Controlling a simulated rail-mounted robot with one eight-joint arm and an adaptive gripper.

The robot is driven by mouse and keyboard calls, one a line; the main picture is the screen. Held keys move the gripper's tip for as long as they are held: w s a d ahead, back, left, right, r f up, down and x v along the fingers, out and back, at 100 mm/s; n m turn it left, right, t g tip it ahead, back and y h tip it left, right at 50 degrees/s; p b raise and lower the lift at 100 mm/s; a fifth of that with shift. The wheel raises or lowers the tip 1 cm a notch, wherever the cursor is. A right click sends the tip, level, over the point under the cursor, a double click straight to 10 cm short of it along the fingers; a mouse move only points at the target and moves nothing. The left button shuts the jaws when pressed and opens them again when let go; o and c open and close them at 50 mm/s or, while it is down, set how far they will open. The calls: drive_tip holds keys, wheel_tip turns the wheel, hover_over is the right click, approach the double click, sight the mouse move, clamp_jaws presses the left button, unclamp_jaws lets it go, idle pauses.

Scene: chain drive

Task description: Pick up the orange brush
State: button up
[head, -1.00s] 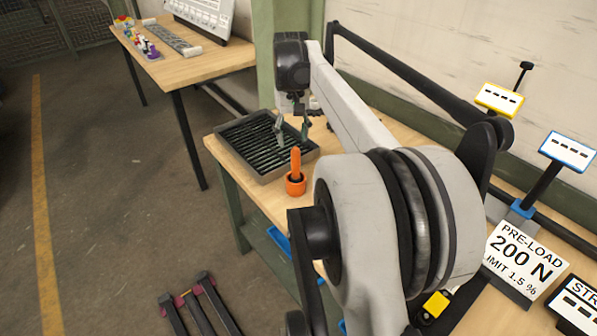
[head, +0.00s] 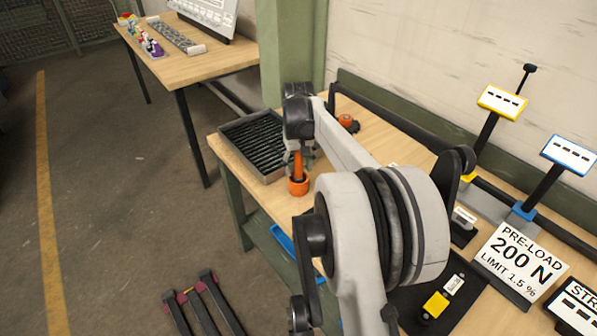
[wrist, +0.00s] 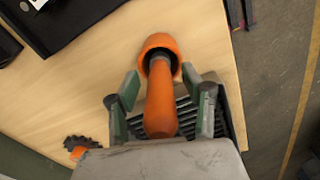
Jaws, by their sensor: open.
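The orange brush (head: 298,163) stands upright in an orange cup-shaped holder (head: 298,187) near the bench's front edge. In the wrist view the brush handle (wrist: 160,105) points toward my gripper, with the holder (wrist: 157,45) beyond it. My gripper (wrist: 162,90) is open, with one green-grey finger on each side of the handle. Gaps show between the fingers and the handle, so I see no grip on it. In the head view my gripper (head: 303,160) is at the brush and partly hidden behind my wrist.
A black ribbed tray (head: 235,130) lies beside the brush on the wooden bench (head: 262,190). An orange and black part (head: 347,123) sits farther back. A pre-load sign (head: 520,260) and display stands are at the right. Floor lies beyond the bench's front edge.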

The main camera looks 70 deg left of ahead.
drive_tip(key=shift+f, duration=0.4)
clamp_jaws()
drive_tip(key=shift+r, duration=0.1)
